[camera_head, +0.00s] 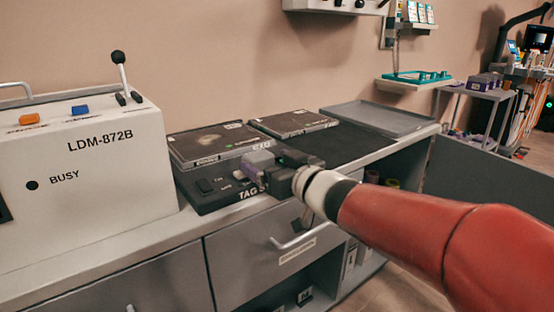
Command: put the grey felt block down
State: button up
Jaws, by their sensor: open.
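The grey felt block (258,159) appears as a small greyish block at the end of my gripper (262,172), over the right part of a dark device (208,192) marked "TAG". My gripper reaches in from the right with its jaws open around or right beside the block. The gripper body hides part of the block and of the device, and the fingertips are hard to make out. I cannot tell whether the block rests fully on the device or whether a finger touches it.
A white machine (85,160) marked "LDM-872B" stands at the left. Two dark flat panels (205,142) (292,122) lie behind the device. A dark mat (345,143) and an empty grey tray (385,117) lie farther right on the counter. A drawer handle (292,242) juts out below.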

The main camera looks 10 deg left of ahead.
aim_at(253, 153)
jog(key=x, duration=0.6)
jog(key=shift+w+a, duration=0.25)
